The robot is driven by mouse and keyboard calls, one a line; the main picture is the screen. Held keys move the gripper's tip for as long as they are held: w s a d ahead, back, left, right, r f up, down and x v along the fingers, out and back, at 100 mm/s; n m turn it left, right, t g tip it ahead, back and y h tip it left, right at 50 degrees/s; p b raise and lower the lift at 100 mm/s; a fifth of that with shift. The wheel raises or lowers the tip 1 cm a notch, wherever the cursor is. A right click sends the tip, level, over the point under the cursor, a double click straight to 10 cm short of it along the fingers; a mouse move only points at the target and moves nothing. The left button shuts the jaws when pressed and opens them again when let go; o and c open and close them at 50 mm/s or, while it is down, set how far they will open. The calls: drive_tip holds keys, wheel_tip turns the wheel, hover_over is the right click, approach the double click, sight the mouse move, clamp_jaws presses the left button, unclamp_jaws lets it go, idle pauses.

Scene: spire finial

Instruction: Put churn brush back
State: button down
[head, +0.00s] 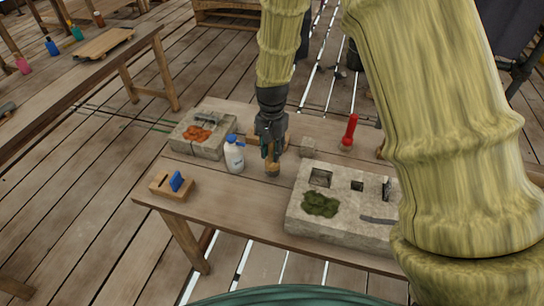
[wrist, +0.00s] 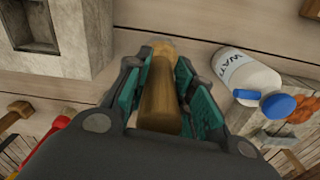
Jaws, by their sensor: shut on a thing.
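My gripper (head: 271,150) is shut on a brown wooden handled piece, which I take as the churn brush (head: 273,169). In the wrist view the teal finger pads of my gripper (wrist: 163,90) sit on either side of the brush's round brown handle (wrist: 160,98), and a paler end (wrist: 164,46) points away. The brush is about upright, with its lower end at or just above the table (head: 243,195); I cannot tell if it touches. It is between the white water bottle and the large stone block.
The bottle (head: 234,156) with a blue cap is close on the left. The stone block (head: 300,212) with square holes and green moss is on the right. A red-handled tool (head: 349,133) stands behind. A wooden holder (head: 160,186) with a blue piece is at front left.

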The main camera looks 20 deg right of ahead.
sight(272, 157)
drive_tip(key=shift+s+f, duration=0.15)
drive_tip(key=shift+s, duration=0.2)
drive_tip(key=shift+s+f+p, duration=0.1)
drive_tip(key=shift+f+p, duration=0.2)
drive_tip(key=shift+f, duration=0.05)
drive_tip(key=f, duration=0.1)
drive_tip(key=w+f, duration=0.1)
drive_tip(key=shift+f, duration=0.35)
drive_tip(key=shift+s+r, duration=0.15)
drive_tip(key=shift+s, duration=0.2)
drive_tip(key=shift+w+f, duration=0.1)
drive_tip(key=shift+f, duration=0.1)
drive_tip(key=c, duration=1.2)
unclamp_jaws()
drive_tip(key=shift+r, duration=0.25)
drive_tip(key=shift+r+b, duration=1.65)
drive_tip(key=shift+r, duration=4.25)
